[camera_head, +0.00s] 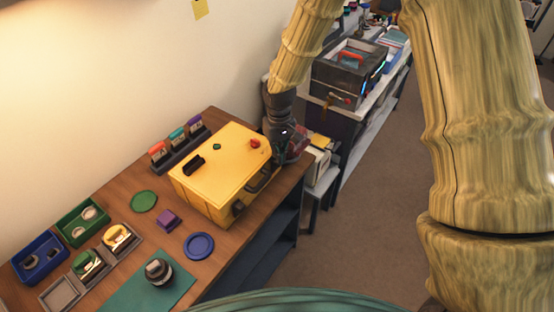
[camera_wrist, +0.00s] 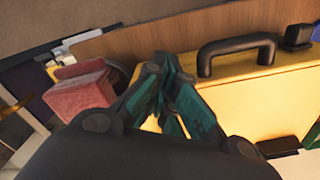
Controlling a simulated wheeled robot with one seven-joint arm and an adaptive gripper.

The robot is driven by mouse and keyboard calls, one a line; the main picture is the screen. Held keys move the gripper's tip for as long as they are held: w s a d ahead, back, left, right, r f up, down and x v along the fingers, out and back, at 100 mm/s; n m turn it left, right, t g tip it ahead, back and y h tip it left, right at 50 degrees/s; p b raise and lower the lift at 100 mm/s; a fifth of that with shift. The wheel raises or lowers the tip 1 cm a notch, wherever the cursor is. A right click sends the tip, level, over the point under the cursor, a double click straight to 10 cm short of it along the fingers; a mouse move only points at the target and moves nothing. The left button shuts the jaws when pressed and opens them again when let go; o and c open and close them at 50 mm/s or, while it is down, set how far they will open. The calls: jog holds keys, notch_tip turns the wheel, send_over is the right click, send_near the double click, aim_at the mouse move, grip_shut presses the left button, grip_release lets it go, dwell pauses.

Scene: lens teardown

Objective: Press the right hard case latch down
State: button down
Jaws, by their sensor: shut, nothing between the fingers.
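The yellow hard case (camera_head: 222,172) lies closed on the wooden desk, and its yellow side also fills the right of the wrist view (camera_wrist: 262,92). Its black handle (camera_head: 262,180) shows on the front side and in the wrist view (camera_wrist: 236,46). One dark latch (camera_head: 238,208) is at the near end of that side; a latch also shows beyond the handle in the wrist view (camera_wrist: 297,37). My gripper (camera_head: 281,157) is at the case's far right end, its fingers (camera_wrist: 170,68) shut and empty. The right latch is hidden behind my gripper; contact cannot be told.
A reddish box (camera_wrist: 82,88) stands beside the case's right end. A slotted rack of coloured cards (camera_head: 180,146) is behind the case. A purple block (camera_head: 167,219), a blue disc (camera_head: 199,245) and trays (camera_head: 83,221) are to the left. A wall bounds the back.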

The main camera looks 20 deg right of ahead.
dwell(0.4)
notch_tip(320, 180, up, 7)
jog(key=p, duration=0.5)
dwell(0.5)
jog(key=shift+f, duration=0.1)
